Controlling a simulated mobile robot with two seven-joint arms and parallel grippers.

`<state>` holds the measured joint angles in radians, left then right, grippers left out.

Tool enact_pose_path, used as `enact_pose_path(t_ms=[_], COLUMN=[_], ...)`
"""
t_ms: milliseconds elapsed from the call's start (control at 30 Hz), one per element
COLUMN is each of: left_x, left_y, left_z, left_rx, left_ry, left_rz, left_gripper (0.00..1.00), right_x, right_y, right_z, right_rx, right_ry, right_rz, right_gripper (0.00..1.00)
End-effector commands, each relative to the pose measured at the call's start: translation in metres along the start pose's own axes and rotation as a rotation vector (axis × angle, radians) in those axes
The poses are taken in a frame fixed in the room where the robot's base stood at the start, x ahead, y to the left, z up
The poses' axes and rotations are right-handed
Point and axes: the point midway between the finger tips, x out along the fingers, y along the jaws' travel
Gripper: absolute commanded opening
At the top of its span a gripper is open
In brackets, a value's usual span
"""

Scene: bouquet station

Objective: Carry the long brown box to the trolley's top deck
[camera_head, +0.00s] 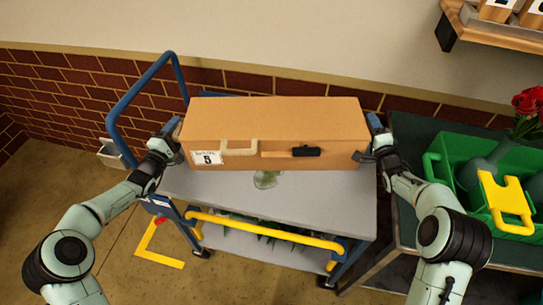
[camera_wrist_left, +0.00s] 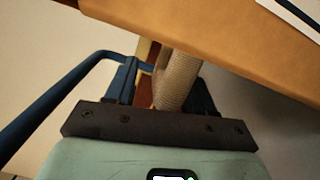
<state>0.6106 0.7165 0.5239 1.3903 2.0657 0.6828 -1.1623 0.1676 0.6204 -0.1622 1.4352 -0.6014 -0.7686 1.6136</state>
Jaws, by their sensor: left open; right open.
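The long brown box (camera_head: 280,122) is at the back of the trolley's grey top deck (camera_head: 320,205). Whether its underside touches the deck is hidden. Its front has a white label marked 5, a pale handle and a black handle. My left gripper (camera_head: 173,130) is open at the box's left end. In the left wrist view a pale rope-like handle (camera_wrist_left: 178,80) stands between its fingers (camera_wrist_left: 160,90), and the box's brown side (camera_wrist_left: 225,40) crosses above. My right gripper (camera_head: 375,130) is open at the box's right end; its contact with the box is unclear.
A blue push handle (camera_head: 118,110) rises at the trolley's left. A yellow bar (camera_head: 265,227) crosses its front. A small clear greenish item (camera_head: 267,180) is on the deck before the box. A dark table (camera_head: 415,130) with a green crate (camera_head: 440,150) stands at right.

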Motion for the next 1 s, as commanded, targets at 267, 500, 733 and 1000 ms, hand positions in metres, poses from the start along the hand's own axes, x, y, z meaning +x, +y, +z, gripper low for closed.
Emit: enact_pose_path(t_ms=[267, 500, 733, 1000], left_x=[-0.049, -0.096, -0.115, -0.116], left_y=[0.001, 0.001, 0.0, 0.0], left_z=[-0.001, -0.001, 0.0, 0.0], left_rx=[0.002, 0.002, 0.0, -0.001], left_ry=[0.003, 0.003, 0.002, 0.001], left_rz=[-0.003, -0.002, 0.0, 0.0], left_gripper=[0.53, 0.53, 0.53, 0.53], right_x=[0.0, 0.0, -0.001, -0.033], right_y=[0.0, 0.0, 0.0, 0.0], right_z=[0.0, 0.0, 0.0, -0.002], right_rx=[0.0, 0.0, 0.0, 0.001], right_ry=[0.0, 0.0, 0.0, 0.003], right_rz=[0.0, 0.0, 0.001, 0.002], right_gripper=[0.54, 0.54, 0.54, 0.54])
